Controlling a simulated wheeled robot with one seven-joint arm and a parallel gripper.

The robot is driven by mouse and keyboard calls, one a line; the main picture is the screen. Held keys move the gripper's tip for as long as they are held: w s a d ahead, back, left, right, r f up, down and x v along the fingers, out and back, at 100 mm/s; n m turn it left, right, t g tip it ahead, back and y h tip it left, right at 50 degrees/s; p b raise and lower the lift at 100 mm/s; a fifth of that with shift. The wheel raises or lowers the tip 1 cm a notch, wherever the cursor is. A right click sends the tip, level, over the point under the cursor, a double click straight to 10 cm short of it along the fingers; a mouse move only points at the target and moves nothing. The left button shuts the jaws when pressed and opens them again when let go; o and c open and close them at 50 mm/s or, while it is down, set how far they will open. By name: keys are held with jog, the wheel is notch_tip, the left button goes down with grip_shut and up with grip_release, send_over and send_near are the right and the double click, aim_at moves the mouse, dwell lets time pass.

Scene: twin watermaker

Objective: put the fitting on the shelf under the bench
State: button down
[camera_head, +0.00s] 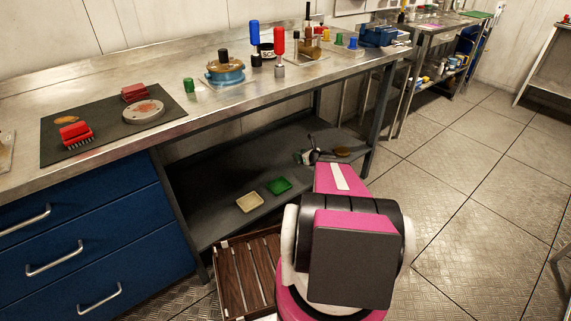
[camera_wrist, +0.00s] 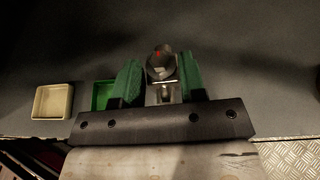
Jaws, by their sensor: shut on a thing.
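The fitting (camera_wrist: 160,66) is a small grey metal piece with a rounded dark top and a small red mark. My gripper (camera_wrist: 159,82) has green fingers, one on each side of the fitting, and is shut on it. The shelf under the bench (camera_head: 215,195) is a dark grey sheet, and it fills most of the wrist view (camera_wrist: 235,60). In the head view my gripper (camera_head: 312,156) is under the bench top, over the right part of the shelf. The fitting is hard to make out there. I cannot tell whether it touches the shelf.
A beige tray (camera_head: 249,202) and a green tray (camera_head: 279,186) sit on the shelf, left of my gripper. A brown item (camera_head: 342,151) lies beyond it. A wooden slatted crate (camera_head: 245,268) stands on the floor in front. The bench top (camera_head: 150,150) overhangs the shelf; a leg (camera_head: 380,115) stands right.

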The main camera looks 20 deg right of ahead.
jog(key=shift+w+d+f, duration=0.55)
jog(key=shift+d+f, duration=1.25)
jog(key=shift+w+d+f, duration=0.6)
jog(key=shift+d+f, duration=1.15)
jog(key=shift+w+d+f, duration=0.55)
jog(key=shift+d+f, duration=1.25)
jog(key=shift+f, duration=0.15)
jog(key=c, duration=0.7)
grip_release()
